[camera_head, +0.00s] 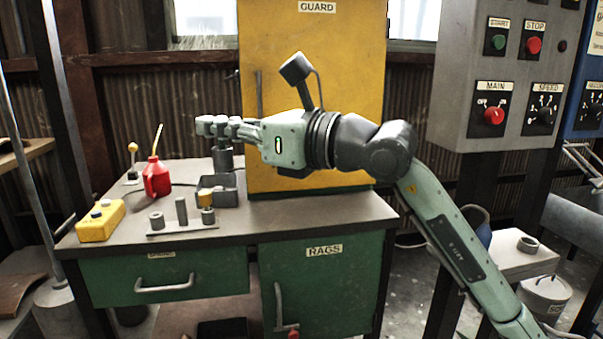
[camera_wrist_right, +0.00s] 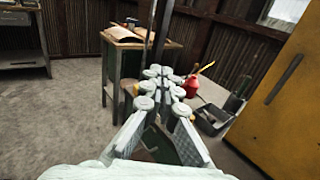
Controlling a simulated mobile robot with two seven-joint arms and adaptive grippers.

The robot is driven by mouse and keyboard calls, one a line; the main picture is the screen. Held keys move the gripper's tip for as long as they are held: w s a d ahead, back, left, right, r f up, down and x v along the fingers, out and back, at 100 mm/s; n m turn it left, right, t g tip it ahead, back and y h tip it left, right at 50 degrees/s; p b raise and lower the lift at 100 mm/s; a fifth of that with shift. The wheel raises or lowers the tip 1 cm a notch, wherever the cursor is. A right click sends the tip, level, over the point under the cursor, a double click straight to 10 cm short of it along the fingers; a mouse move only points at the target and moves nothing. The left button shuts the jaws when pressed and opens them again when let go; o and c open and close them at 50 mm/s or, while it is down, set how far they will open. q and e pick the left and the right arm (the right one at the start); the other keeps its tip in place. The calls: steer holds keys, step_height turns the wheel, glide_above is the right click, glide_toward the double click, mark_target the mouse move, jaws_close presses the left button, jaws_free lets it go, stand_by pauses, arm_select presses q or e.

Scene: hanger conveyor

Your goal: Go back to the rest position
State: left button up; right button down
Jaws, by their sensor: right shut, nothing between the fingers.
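My right gripper (camera_head: 207,125) is shut and empty in the head view. It points left above the workbench, in front of the yellow guard cabinet. Its arm comes in from the lower right. In the right wrist view the shut fingers (camera_wrist_right: 160,88) show at the middle with nothing between them. My left gripper is in neither view.
The workbench (camera_head: 340,215) carries a red oil can (camera_head: 156,180), a yellow control box (camera_head: 100,221), a grey tray (camera_head: 227,198) and a rack with pegs (camera_head: 160,231). The yellow guard cabinet (camera_head: 340,45) stands behind. A grey control panel (camera_head: 470,80) is at right.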

steer(key=w+d+f+m+t+y, duration=0.15)
steer(key=w+d+m+t, duration=0.25)
steer(key=d+m+t, duration=1.15)
steer(key=w+d+f+m+g+h+p, duration=0.1)
steer(key=w+d+f+m+g+h, duration=0.1)
steer(key=d+f+m+h, duration=0.75)
steer(key=w+d+f+m+g+h, duration=0.2)
steer(key=d+f+m+h, duration=0.65)
steer(key=f+m, duration=0.65)
steer(key=s+d+f+m+g+h, duration=0.15)
steer(key=s+d+f+g, duration=0.35)
steer(key=f, duration=0.6)
steer(key=s+f+m+g+h, duration=0.1)
steer(key=s+f+m+g, duration=0.4)
steer(key=f, duration=0.6)
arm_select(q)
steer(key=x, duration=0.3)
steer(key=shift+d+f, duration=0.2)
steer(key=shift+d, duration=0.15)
arm_select(e)
steer(key=s+f+g, duration=0.3)
steer(key=s+f, duration=0.4)
steer(key=s, duration=0.3)
steer(key=s+f+g+y, duration=0.1)
steer(key=s+f+g, duration=0.2)
steer(key=s+f, duration=0.4)
steer(key=s, duration=0.3)
steer(key=shift+s, duration=0.3)
